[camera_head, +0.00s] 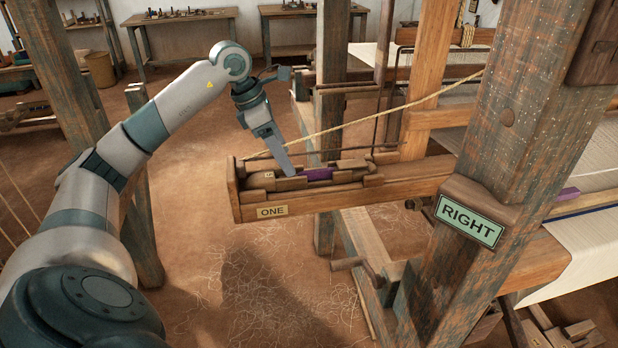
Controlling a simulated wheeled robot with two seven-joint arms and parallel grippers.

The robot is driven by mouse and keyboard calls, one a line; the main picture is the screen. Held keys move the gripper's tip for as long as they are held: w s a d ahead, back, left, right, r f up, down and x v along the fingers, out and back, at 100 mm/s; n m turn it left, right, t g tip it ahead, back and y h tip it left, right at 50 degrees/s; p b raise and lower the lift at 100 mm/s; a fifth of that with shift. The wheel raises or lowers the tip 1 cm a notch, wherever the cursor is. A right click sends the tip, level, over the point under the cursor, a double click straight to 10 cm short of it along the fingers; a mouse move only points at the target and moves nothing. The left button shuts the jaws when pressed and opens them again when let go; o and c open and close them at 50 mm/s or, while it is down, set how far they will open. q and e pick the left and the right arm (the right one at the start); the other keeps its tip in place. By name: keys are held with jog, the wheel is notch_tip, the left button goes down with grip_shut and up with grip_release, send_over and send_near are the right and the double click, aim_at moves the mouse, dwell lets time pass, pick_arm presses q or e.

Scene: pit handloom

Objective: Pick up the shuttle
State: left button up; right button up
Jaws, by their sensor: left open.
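The shuttle, a wooden piece with purple thread (318,174), lies in a long wooden shuttle box (330,199) marked "ONE" on its front. The box sticks out to the left from the loom's right post. My left gripper (287,170) comes down from above and points into the box at the shuttle's left part. It is open, though its fingers overlap in this view. I cannot tell whether the fingers touch the shuttle. The box walls and wooden blocks hide part of the shuttle. My right gripper is not in view.
A thick post (520,150) with a "RIGHT" sign (469,219) stands right of the box. A yellowish cord (385,108) runs up from the box's left end. White cloth (590,240) lies at the far right. The floor left of the box is mostly clear.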

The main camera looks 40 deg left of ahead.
pick_arm(q)
jog(key=shift+w+d+f+p, duration=0.1)
jog(key=shift+w+f+p, duration=0.05)
jog(key=shift+f+p, duration=0.3)
jog(key=p+x, duration=0.1)
jog(key=x, duration=0.3)
jog(key=shift+w+p, duration=0.1)
jog(key=shift+p, duration=0.3)
jog(key=shift+f, duration=0.1)
jog(key=shift+f+b, duration=0.2)
jog(key=shift+b, duration=0.25)
dwell(0.4)
jog(key=c, duration=1.3)
